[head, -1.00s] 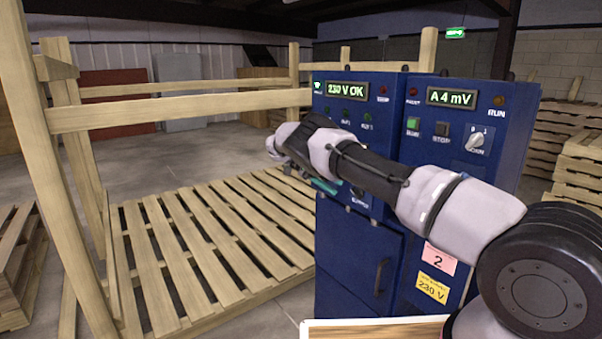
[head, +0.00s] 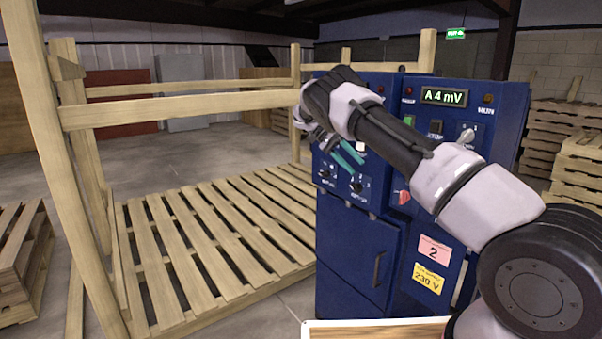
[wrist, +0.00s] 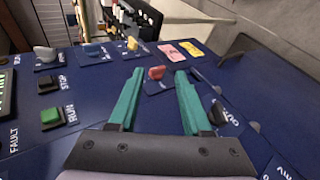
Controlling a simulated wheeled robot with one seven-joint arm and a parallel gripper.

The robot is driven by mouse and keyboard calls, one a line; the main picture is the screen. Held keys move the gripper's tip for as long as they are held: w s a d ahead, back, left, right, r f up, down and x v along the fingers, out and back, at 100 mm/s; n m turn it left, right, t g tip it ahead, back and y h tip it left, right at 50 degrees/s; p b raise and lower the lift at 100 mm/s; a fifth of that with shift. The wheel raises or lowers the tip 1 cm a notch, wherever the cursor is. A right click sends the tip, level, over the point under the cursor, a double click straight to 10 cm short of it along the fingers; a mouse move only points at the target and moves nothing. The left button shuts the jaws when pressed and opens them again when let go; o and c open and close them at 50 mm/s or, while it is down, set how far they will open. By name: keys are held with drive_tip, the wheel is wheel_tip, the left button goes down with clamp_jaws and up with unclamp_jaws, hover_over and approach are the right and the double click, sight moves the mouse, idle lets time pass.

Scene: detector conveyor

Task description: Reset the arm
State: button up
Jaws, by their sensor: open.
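My gripper (head: 350,160) is open and empty, with two teal fingers, in front of the left part of the blue control cabinet (head: 355,250). In the wrist view, my gripper (wrist: 159,76) points across the blue panel (wrist: 100,75), fingers spread. A red knob (wrist: 156,72) shows between the fingertips, and a black knob (wrist: 218,113) lies beside the right finger. I cannot tell whether the fingers touch the panel. My arm hides much of the cabinet's upper left, including most of its left display.
The right display (head: 444,97) reads "A 4 mV". The wrist view shows a green RUN button (wrist: 52,117), a black button (wrist: 48,85) and a grey switch (wrist: 45,53). A slatted wooden pallet frame (head: 210,240) stands left of the cabinet. Stacked pallets (head: 560,140) stand at right.

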drive_tip(key=s+d+r+n+t+y, duration=0.1)
drive_tip(key=s+d+r+t+y, duration=0.1)
drive_tip(key=s+d+r+y, duration=0.5)
drive_tip(key=s+d+r+n+t, duration=0.15)
drive_tip(key=s+d+r, duration=0.3)
drive_tip(key=r, duration=0.55)
drive_tip(key=s+a+r+t+y, duration=0.1)
drive_tip(key=s+t, duration=0.2)
drive_tip(key=s, duration=0.5)
drive_tip(key=s+a+r+t+y, duration=0.1)
drive_tip(key=s+r+t, duration=0.1)
drive_tip(key=s, duration=0.7)
drive_tip(key=s+a+r+n+t+y, duration=0.1)
drive_tip(key=s+t, duration=0.4)
drive_tip(key=s, duration=0.3)
drive_tip(key=shift+s+r+y, duration=0.15)
drive_tip(key=shift+r+y, duration=0.25)
